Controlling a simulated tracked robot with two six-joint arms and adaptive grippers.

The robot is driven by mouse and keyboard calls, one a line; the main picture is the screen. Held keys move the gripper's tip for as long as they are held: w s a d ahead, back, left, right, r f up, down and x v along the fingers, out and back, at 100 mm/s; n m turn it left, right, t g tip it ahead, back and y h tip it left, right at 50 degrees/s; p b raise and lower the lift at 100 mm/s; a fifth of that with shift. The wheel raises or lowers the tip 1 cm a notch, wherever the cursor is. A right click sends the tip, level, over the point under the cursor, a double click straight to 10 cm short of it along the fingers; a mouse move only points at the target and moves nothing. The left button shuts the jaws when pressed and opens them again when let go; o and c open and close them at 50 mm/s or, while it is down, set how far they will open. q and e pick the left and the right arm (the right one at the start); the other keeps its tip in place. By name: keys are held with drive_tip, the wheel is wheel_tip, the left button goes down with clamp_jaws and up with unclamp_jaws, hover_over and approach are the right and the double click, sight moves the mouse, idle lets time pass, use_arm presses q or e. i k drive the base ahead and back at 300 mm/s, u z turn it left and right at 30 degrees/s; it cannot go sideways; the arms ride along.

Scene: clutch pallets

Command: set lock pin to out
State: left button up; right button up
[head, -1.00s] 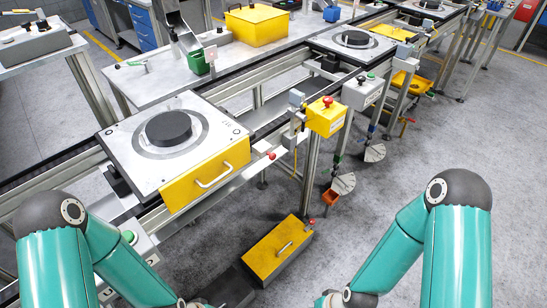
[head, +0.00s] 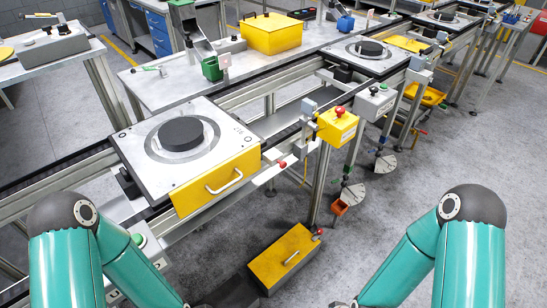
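A square metal pallet (head: 132,148) with a yellow front panel and white handle (head: 224,182) sits on the near conveyor. A black round disc (head: 182,133) lies on its ring. A small red knob (head: 283,164) shows on a bracket at the pallet's right; it may be the lock pin, but I cannot tell its position. Another red knob (head: 319,231) is beside the yellow floor box. My two arms come in from the bottom left and bottom right. Both grippers are cut off below the frame, well away from the pallet.
A yellow control box with a red button (head: 338,126) and a grey box (head: 377,101) stand along the conveyor. A yellow-topped box (head: 283,259) is on the floor between my arms. A bench with a yellow case (head: 272,34) is behind.

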sight(283, 164)
drive_tip(key=z, duration=1.3)
drive_tip(key=i, duration=0.15)
drive_tip(key=u, duration=2.9)
drive_tip(key=k, duration=0.65)
drive_tip(key=z, duration=0.8)
drive_tip(key=i, duration=0.5)
drive_tip(key=z, duration=0.1)
